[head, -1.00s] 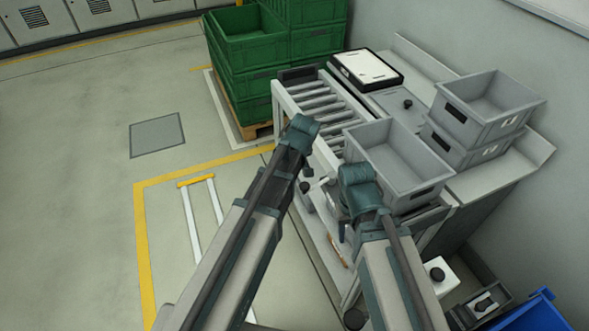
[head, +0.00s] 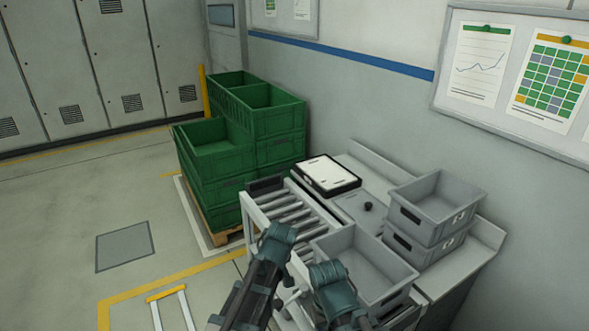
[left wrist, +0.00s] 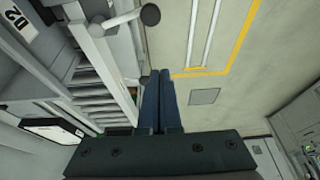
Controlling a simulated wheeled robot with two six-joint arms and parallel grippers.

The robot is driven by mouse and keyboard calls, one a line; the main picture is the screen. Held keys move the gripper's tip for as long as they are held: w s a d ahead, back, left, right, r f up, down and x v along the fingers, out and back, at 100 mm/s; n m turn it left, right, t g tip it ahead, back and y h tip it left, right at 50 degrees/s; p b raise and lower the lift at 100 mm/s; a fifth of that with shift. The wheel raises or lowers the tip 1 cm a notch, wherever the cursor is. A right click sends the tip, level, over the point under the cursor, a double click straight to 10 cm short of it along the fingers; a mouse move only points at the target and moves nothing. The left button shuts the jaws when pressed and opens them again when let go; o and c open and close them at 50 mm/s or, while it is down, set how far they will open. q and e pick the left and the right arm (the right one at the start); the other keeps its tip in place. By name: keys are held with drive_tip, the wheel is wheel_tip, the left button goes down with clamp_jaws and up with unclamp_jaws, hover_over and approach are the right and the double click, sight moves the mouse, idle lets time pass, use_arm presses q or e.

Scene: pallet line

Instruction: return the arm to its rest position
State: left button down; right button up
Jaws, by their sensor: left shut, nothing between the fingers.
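My left gripper (left wrist: 160,102) shows in the left wrist view. Its two dark blue fingers lie side by side, shut, with nothing between them. Beyond them are the floor and the side of the roller conveyor. In the head view my two arms rise from the bottom edge, in front of the conveyor and the near grey bin. Both grippers are hidden in that view. My right gripper shows in neither view.
The roller conveyor (head: 290,210) and an open grey bin (head: 350,254) stand close in front of my arms. Stacked grey bins (head: 442,210) are at the right. Green crates (head: 220,165) stand on a pallet behind. The floor (head: 60,215) at left is clear.

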use_arm(q)
drive_tip(key=s+d+f+m+g+h, duration=0.1)
drive_tip(key=s+d+m+g, duration=0.2)
drive_tip(key=s+m, duration=0.7)
drive_tip(key=s+d, duration=0.2)
drive_tip(key=s, duration=0.5)
drive_tip(key=shift+s+d+m, duration=0.15)
drive_tip(key=shift+m, duration=0.25)
drive_tip(key=shift+d, duration=0.1)
